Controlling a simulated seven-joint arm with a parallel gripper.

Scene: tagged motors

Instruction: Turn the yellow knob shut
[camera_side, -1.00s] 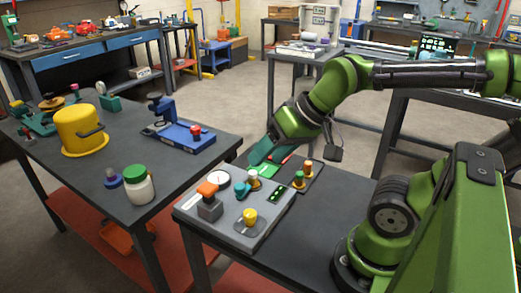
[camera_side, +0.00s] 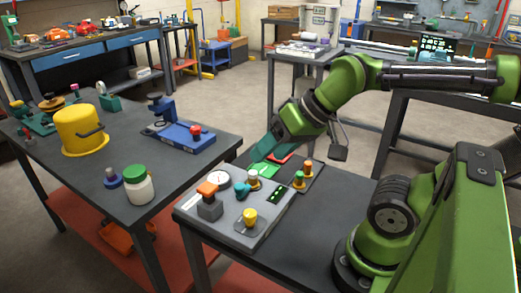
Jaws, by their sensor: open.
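The yellow knob (camera_side: 250,215) stands on the front right part of a grey panel box (camera_side: 218,238) on the dark table. It sits on a small pale plate. My gripper (camera_side: 258,160) has teal fingers and hangs above the far edge of the panel, behind the knob and apart from it. The fingers are open, though the gap between them is hard to see from this side. Nothing shows between them.
The panel also bears an orange-topped switch (camera_side: 208,190), a round gauge (camera_side: 217,179), a teal part (camera_side: 242,189) and a dark green-lit block (camera_side: 276,195). Orange- and green-topped posts (camera_side: 299,179) stand to the right. A green-lidded jar (camera_side: 138,188) is on the left table.

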